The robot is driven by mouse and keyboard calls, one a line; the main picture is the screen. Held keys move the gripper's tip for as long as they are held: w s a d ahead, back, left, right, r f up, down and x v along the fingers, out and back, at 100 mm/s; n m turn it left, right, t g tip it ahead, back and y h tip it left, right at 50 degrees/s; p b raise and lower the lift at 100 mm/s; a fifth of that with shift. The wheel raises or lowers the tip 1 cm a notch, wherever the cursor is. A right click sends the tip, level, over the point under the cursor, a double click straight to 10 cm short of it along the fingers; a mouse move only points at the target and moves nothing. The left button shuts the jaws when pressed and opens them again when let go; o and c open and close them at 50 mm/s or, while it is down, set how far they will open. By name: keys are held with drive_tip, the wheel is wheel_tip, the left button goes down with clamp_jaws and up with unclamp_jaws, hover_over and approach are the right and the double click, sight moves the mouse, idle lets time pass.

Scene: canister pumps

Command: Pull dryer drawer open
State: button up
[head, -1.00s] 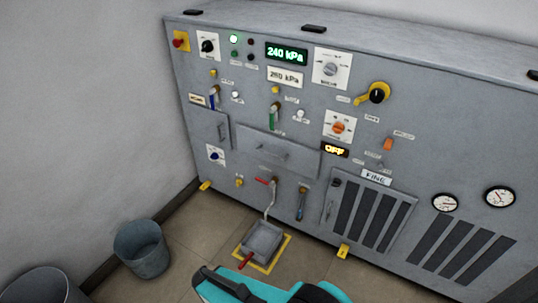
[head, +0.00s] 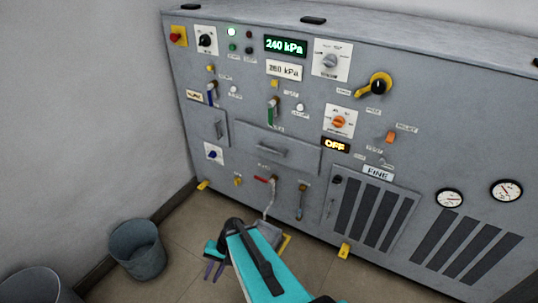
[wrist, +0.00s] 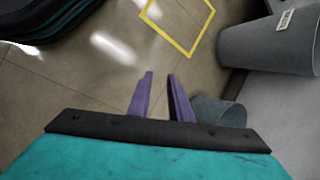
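The drawer (head: 300,155) is a wide grey panel in the middle of the machine front, with a bar handle (head: 268,152). It looks shut, flush with the front; its label is too small to read. My gripper (head: 212,270) has purple fingers and is low, in front of the machine and well below the drawer. In the wrist view my gripper (wrist: 160,78) points at the floor, its two fingers apart with nothing between them. The drawer is not in the wrist view.
A grey bin (head: 137,250) stands left of my gripper, with another bin (head: 35,287) at the lower left corner. My teal arm covers part of the grey floor tray (head: 268,234) below the red-handled valve (head: 265,180). Yellow feet (head: 344,250) stick out at the machine's base.

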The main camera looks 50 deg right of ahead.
drive_tip(key=w+d+r+m+t+b, duration=0.1)
drive_tip(key=w+d+r+m+t, duration=0.1)
drive_tip(key=w+d, duration=0.25)
drive_tip(key=w+d+r+m+t+b, duration=0.1)
drive_tip(key=w+d+r+m+t, duration=0.15)
drive_tip(key=d, duration=0.35)
drive_tip(key=m+t+h+b, duration=0.5)
drive_tip(key=m+t+h, duration=0.2)
drive_tip(key=m+t, duration=0.35)
approach(270, 151)
drive_tip(key=s+r, duration=0.1)
drive_tip(key=s, duration=0.2)
drive_tip(key=shift+w+m+g, duration=0.2)
drive_tip(key=shift+m+g, duration=0.1)
drive_tip(key=shift+w, duration=0.1)
drive_tip(key=x, duration=1.3)
drive_tip(key=shift+w+f+b, duration=0.15)
drive_tip(key=shift+w+b, duration=0.2)
drive_tip(key=shift+a, duration=0.1)
clamp_jaws()
